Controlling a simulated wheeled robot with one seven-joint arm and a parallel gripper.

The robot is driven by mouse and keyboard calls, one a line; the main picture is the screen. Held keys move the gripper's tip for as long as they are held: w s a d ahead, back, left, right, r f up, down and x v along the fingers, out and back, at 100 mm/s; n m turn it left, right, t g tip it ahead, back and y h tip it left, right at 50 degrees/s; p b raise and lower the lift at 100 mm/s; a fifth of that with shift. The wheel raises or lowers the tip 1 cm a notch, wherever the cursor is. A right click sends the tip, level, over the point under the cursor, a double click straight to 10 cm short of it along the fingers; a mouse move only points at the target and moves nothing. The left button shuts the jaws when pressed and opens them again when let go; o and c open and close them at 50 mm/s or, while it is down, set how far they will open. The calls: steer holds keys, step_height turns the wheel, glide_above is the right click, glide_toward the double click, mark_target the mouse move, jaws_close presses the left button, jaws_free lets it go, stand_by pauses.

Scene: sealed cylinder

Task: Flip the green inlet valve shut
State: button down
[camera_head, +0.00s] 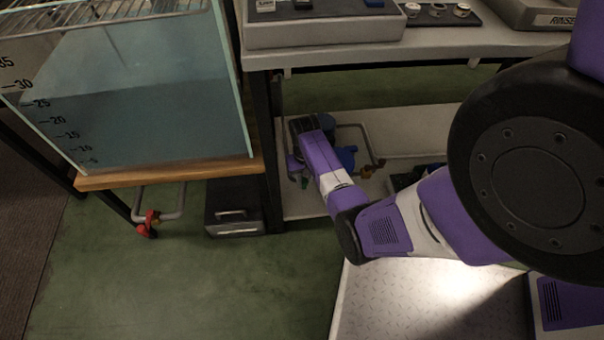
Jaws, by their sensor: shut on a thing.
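A small patch of green, the green inlet valve (304,183), shows low on the pipework above the lower shelf, under the bench. My gripper (298,175) reaches down to it from my purple wrist and is shut on it. The fingers are small and dark in the head view, and the wrist hides most of the valve. I cannot tell the angle of its handle.
A blue part (346,157) and a brass-coloured valve (368,171) sit on grey pipes just right of my wrist. The water tank (150,90) stands left, with a red valve (150,222) below it. A dark box (235,207) sits on the green floor. The bench top (450,45) overhangs the shelf.

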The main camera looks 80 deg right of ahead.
mark_target(306, 181)
steer(key=shift+s+d+n+p, duration=0.15)
steer(key=shift+s+n+p, duration=0.15)
steer(key=shift+n, duration=0.3)
steer(key=c, duration=1.2)
jaws_free()
step_height(306, 181, up, 8)
steer(key=p, duration=0.3)
steer(key=shift+p, duration=0.35)
steer(key=shift+f, duration=0.1)
